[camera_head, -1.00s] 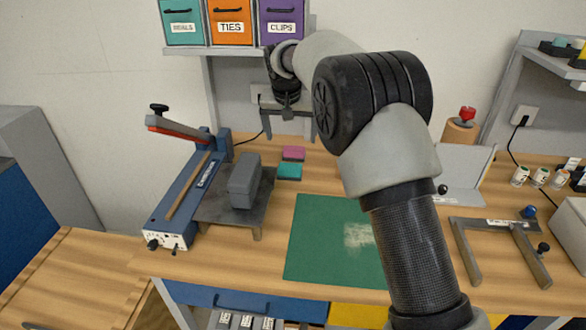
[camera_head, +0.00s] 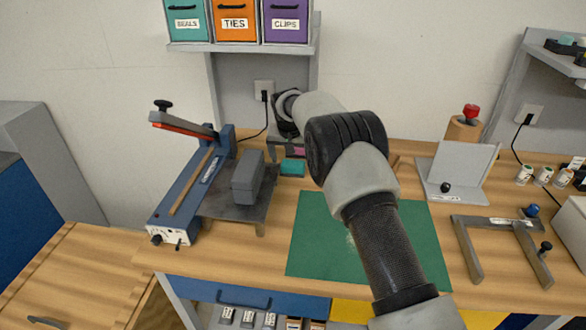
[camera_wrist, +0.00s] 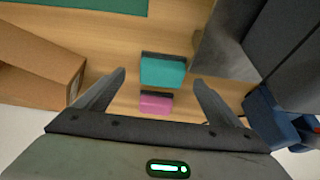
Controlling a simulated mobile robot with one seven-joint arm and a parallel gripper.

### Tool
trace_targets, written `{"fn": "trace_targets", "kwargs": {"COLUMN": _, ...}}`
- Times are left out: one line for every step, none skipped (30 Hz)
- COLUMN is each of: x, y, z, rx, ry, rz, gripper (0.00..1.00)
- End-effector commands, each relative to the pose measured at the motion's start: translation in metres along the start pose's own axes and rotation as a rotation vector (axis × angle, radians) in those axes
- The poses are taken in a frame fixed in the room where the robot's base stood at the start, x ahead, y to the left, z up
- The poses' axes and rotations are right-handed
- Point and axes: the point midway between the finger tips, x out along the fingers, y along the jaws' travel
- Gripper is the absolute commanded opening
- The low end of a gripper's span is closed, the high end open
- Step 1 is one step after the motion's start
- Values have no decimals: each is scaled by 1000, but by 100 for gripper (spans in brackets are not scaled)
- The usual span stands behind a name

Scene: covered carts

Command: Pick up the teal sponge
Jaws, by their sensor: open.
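The teal sponge (camera_head: 292,168) lies on the wooden bench, right of the heat sealer and behind the green mat. In the wrist view the teal sponge (camera_wrist: 163,71) has a dark layer along one edge and appears between my fingertips, with bench visible on both sides. A pink sponge (camera_wrist: 156,103) lies beside it, nearer my gripper's palm in that view. My gripper (camera_wrist: 159,78) is open and empty, pointing down over the sponges. In the head view my gripper (camera_head: 288,148) partly covers the pink sponge (camera_head: 300,152). Its height above the bench is hard to tell.
The blue sealer (camera_head: 190,190) with its grey platform and block (camera_head: 247,177) stands close on the left. In the wrist view a cardboard box (camera_wrist: 40,75) lies left of the fingers. The green mat (camera_head: 320,250) is in front. A shelf with bins (camera_head: 235,22) hangs above.

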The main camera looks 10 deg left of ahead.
Motion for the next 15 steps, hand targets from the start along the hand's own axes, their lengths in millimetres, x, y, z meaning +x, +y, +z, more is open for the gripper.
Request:
{"fn": "trace_targets", "kwargs": {"x": 10, "y": -1, "z": 4, "rx": -2, "ry": -4, "rz": 1, "gripper": 88}}
{"fn": "trace_targets", "kwargs": {"x": 14, "y": -2, "z": 5, "rx": -2, "ry": -4, "rz": 1, "gripper": 88}}
{"fn": "trace_targets", "kwargs": {"x": 20, "y": -3, "z": 6, "rx": -2, "ry": -4, "rz": 1, "gripper": 88}}
{"fn": "trace_targets", "kwargs": {"x": 25, "y": -4, "z": 7, "rx": -2, "ry": -4, "rz": 1, "gripper": 88}}
{"fn": "trace_targets", "kwargs": {"x": 29, "y": -3, "z": 6, "rx": -1, "ry": -3, "rz": 1, "gripper": 88}}
{"fn": "trace_targets", "kwargs": {"x": 34, "y": -3, "z": 6, "rx": -1, "ry": -2, "rz": 1, "gripper": 88}}
{"fn": "trace_targets", "kwargs": {"x": 36, "y": -4, "z": 5, "rx": -1, "ry": -2, "rz": 1, "gripper": 88}}
{"fn": "trace_targets", "kwargs": {"x": 38, "y": -4, "z": 5, "rx": -1, "ry": -1, "rz": 0, "gripper": 88}}
{"fn": "trace_targets", "kwargs": {"x": 40, "y": -4, "z": 5, "rx": -1, "ry": -1, "rz": 0, "gripper": 88}}
{"fn": "trace_targets", "kwargs": {"x": 41, "y": -4, "z": 5, "rx": -1, "ry": -1, "rz": 0, "gripper": 88}}
{"fn": "trace_targets", "kwargs": {"x": 42, "y": -4, "z": 5, "rx": -1, "ry": -1, "rz": 0, "gripper": 88}}
{"fn": "trace_targets", "kwargs": {"x": 42, "y": -4, "z": 5, "rx": -1, "ry": -1, "rz": 0, "gripper": 88}}
{"fn": "trace_targets", "kwargs": {"x": 42, "y": -4, "z": 5, "rx": -1, "ry": -1, "rz": 0, "gripper": 88}}
{"fn": "trace_targets", "kwargs": {"x": 41, "y": -4, "z": 5, "rx": -1, "ry": -1, "rz": 0, "gripper": 88}}
{"fn": "trace_targets", "kwargs": {"x": 41, "y": -4, "z": 5, "rx": -1, "ry": -1, "rz": 0, "gripper": 88}}
